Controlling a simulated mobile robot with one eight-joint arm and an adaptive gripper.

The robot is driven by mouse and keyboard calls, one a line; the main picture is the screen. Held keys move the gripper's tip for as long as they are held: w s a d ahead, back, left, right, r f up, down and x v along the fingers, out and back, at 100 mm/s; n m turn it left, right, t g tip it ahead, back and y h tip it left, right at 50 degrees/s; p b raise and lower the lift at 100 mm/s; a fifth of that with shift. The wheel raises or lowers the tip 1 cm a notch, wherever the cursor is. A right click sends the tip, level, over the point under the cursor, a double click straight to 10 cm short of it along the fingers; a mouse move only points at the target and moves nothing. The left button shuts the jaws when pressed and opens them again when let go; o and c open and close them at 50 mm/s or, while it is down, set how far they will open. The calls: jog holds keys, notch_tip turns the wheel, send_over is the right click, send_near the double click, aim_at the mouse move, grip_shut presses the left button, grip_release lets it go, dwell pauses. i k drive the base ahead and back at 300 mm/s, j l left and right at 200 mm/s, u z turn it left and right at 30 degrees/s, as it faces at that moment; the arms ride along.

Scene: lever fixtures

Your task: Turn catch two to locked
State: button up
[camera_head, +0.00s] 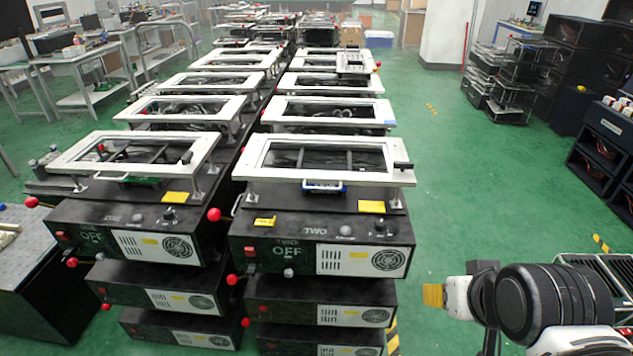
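The fixture labelled TWO (315,231) is a black box in the middle, with "OFF" printed on its front. A white-framed lid (396,180) stands above it on posts. A blue-and-white handle (325,187) is at the lid's front edge and a small black piece (403,166) is on its right side. A red ball lever end (214,214) is at the fixture's left. I cannot tell which part is the catch or its setting. My white and black arm (545,303) is at the lower right, apart from the fixture. My gripper's fingers cannot be made out.
A similar fixture labelled ONE (113,218) stands close on the left, with a narrow gap between. More fixtures stand in rows behind and stacked below. Green floor (450,190) is open to the right. Dark racks (603,130) stand at the far right.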

aim_at(402, 165)
jog(key=i+l, duration=0.85)
jog(key=i+l+u, duration=0.05)
